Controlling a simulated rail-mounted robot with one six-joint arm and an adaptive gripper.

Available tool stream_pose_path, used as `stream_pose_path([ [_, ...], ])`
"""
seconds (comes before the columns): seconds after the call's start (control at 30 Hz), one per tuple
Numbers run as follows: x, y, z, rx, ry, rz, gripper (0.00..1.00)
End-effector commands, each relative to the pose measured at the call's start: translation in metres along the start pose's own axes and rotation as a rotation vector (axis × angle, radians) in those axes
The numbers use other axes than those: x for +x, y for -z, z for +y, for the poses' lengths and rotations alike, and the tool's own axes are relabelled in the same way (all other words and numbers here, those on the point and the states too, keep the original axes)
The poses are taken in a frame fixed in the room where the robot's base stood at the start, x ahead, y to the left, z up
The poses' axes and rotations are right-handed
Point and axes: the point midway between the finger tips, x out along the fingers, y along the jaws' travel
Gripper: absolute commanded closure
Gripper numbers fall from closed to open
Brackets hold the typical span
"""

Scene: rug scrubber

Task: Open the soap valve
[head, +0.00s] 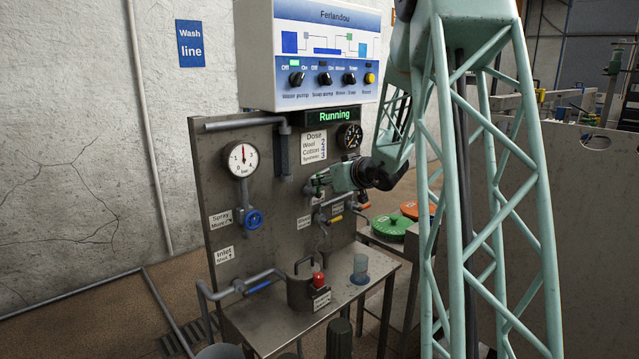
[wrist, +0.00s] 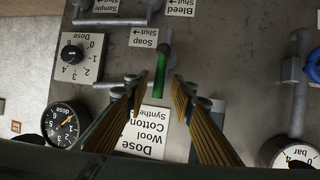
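The soap valve's green lever (wrist: 160,75) shows in the wrist view, which sees the panel upside down. The lever runs nearly straight up and down in that picture, beside a white label (wrist: 144,38) reading "Soap Shut" with an arrow. My gripper (wrist: 155,86) is open, its two brass-padded fingers on either side of the lever's lower end, with gaps on both sides. In the head view my gripper (head: 317,184) is at the panel's right half, and I cannot make out the green lever there.
Dose dial (wrist: 71,53) and dose gauge (wrist: 62,126) lie left of the fingers in the wrist view. In the head view, yellow (head: 335,219) and orange (head: 362,206) levers sit just below my gripper. A blue handwheel (head: 254,219) is lower left. The control box (head: 325,55) overhangs above.

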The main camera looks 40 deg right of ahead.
Motion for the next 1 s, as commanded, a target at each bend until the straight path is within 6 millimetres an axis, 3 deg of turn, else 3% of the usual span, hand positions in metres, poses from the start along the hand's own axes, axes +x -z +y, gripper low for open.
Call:
stream_pose_path([
  [0.6, -0.073, 0.001, 0.001, 0.0, -0.002, 0.001, 0.77],
  [1.0, -0.091, 0.0, 0.0, 0.001, -0.001, 0.001, 0.77],
])
